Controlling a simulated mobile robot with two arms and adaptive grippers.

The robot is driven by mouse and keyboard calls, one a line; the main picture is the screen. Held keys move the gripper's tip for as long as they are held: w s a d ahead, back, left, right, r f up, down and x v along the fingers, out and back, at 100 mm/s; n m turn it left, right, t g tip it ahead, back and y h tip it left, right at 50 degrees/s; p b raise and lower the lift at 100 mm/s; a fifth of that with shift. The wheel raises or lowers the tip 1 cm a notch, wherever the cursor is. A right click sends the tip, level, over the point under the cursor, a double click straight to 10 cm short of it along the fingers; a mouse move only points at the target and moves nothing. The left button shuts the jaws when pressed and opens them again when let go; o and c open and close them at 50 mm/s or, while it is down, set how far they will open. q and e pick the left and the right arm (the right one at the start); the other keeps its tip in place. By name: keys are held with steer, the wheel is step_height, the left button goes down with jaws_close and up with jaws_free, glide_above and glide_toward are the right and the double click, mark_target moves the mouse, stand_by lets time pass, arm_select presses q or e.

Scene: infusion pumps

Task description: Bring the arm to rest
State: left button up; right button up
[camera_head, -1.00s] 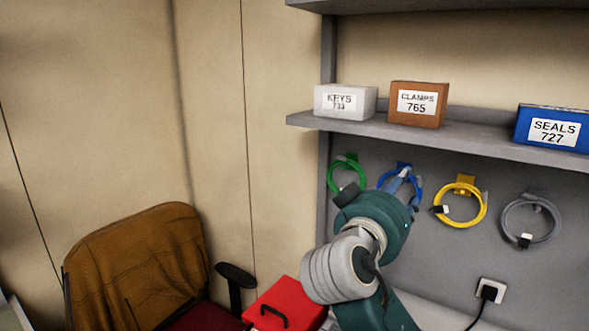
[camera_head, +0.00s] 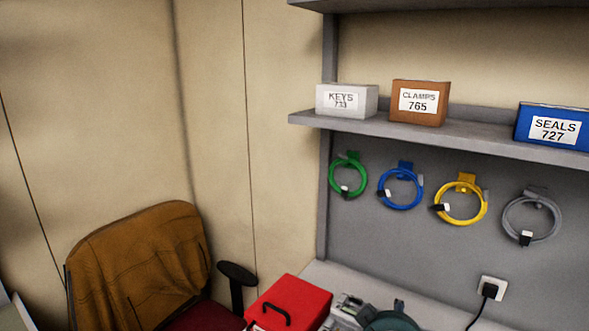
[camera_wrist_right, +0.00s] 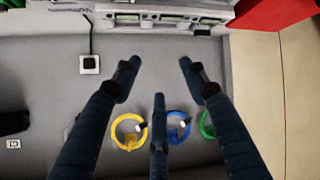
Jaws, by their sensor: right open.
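My right gripper (camera_wrist_right: 160,76) shows in the right wrist view with its dark fingers spread apart and nothing between them. Behind the fingers is the grey back panel with coiled cables, seen upside down. In the head view only a teal part of my arm shows at the bottom edge, and the gripper itself is out of that frame. My left gripper is in neither view.
Green (camera_head: 347,176), blue (camera_head: 400,189), yellow (camera_head: 461,202) and grey (camera_head: 532,219) cable coils hang below a shelf (camera_head: 450,136) of labelled boxes. A red case (camera_head: 300,298) stands beside grey devices (camera_head: 345,312). A chair (camera_head: 140,265) is at left.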

steer(key=s+f+n+g+y, duration=0.1)
steer(key=s+f+g+y, duration=0.15)
steer(key=s+f, duration=0.95)
steer(key=s+f+n+g+y, duration=0.15)
steer(key=s+f+g, duration=0.25)
steer(key=s+f, duration=0.85)
steer(key=s+f+g+b, duration=0.1)
steer(key=s+f+b, duration=0.2)
steer(key=f, duration=1.1)
steer(key=s+f+g+b, duration=0.1)
steer(key=s+f+b, duration=0.25)
steer(key=f, duration=1.15)
steer(key=s+d+f+b, duration=0.3)
steer(key=s+f, duration=1.4)
steer(key=f, duration=0.3)
steer(key=shift+g, duration=0.45)
steer(key=shift+s+r+m, duration=0.1)
steer(key=shift+m, duration=0.15)
